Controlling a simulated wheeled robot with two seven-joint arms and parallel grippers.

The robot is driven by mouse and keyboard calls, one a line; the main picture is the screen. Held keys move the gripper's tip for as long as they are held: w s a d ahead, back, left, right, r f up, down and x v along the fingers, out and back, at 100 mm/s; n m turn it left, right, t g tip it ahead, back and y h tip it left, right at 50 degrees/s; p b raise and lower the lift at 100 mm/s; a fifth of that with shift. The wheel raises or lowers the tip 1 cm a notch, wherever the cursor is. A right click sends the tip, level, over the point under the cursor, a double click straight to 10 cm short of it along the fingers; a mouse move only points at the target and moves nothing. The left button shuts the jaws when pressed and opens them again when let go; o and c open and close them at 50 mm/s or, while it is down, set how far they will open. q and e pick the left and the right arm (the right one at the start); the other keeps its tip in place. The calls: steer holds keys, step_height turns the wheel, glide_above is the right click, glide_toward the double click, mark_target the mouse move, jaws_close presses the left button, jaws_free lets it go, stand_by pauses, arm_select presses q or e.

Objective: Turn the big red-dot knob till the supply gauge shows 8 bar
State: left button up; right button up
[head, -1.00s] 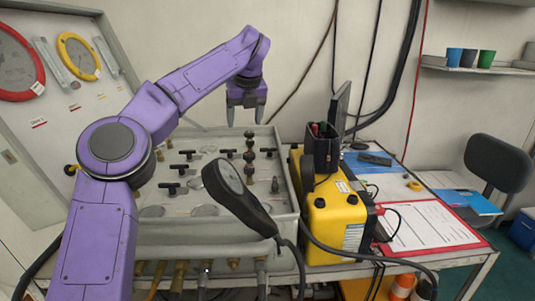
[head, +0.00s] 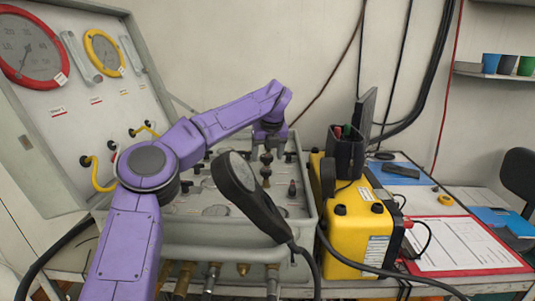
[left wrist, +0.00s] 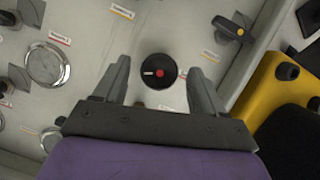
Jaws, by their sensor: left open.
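The big black knob with a red dot and a white pointer mark (left wrist: 159,71) shows in the left wrist view, lying between my left gripper's two fingers; its white mark points left. I cannot make it out in the head view. My left gripper (left wrist: 159,66) is open, with a gap on both sides of the knob. In the head view my left gripper (head: 269,138) is low over the back part of the panel. A large red-ringed gauge (head: 30,50) and a smaller yellow-ringed gauge (head: 103,52) are on the raised lid; I cannot tell which is the supply gauge.
A black handheld device (head: 240,180) with a cable stands in front of the panel (head: 215,232). A yellow case (head: 350,235) stands close on the right. A red clipboard (head: 470,245) lies farther right.

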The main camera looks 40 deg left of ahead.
arm_select(q)
steer(key=shift+f, duration=0.1)
steer(key=shift+c, duration=0.4)
steer(key=c, duration=1)
steer(key=m+t+p, duration=0.1)
steer(key=m, duration=0.2)
steer(key=shift+s+a+h, duration=0.15)
steer(key=shift+h, duration=0.25)
steer(key=shift+m+h, duration=0.3)
steer(key=shift+m, duration=0.6)
steer(key=shift+t, duration=0.3)
steer(key=o, duration=1.1)
